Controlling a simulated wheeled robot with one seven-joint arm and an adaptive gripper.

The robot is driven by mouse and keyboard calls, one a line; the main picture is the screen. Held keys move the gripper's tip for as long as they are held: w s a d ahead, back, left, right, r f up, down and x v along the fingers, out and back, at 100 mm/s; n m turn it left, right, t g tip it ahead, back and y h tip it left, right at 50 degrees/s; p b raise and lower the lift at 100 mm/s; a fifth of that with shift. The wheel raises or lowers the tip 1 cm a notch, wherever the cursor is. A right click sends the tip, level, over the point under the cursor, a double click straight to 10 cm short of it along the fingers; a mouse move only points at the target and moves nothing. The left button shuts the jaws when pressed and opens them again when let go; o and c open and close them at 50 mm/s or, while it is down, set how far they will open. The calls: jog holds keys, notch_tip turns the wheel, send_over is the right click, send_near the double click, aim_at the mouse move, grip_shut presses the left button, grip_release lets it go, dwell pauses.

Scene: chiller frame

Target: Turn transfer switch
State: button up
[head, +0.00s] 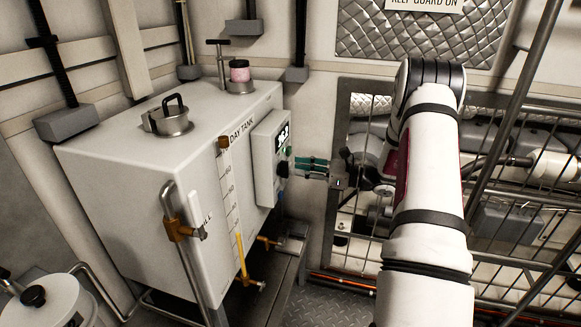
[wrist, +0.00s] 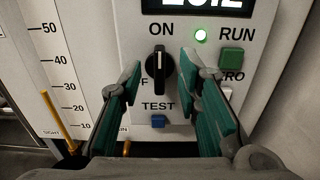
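The transfer switch is a black rotary knob (wrist: 158,72) on a pale control box (head: 266,160) at the side of the day tank. Its white mark points up, toward the ON label. TEST is printed below it, and a label at its left is mostly hidden behind a finger, with an F showing. My gripper (wrist: 161,62) is open, with green-padded fingers to the left and right of the knob and a visible gap on each side. In the head view my gripper (head: 300,165) is right at the front of the box.
A lit green lamp (wrist: 200,35), a green button (wrist: 231,59) and a blue button (wrist: 158,121) sit close to the knob. The white day tank (head: 120,190) has a sight gauge (head: 232,190). A wire mesh guard (head: 345,215) stands to the right.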

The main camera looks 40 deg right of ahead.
aim_at(283, 169)
jog(key=shift+x, duration=1.75)
grip_shut()
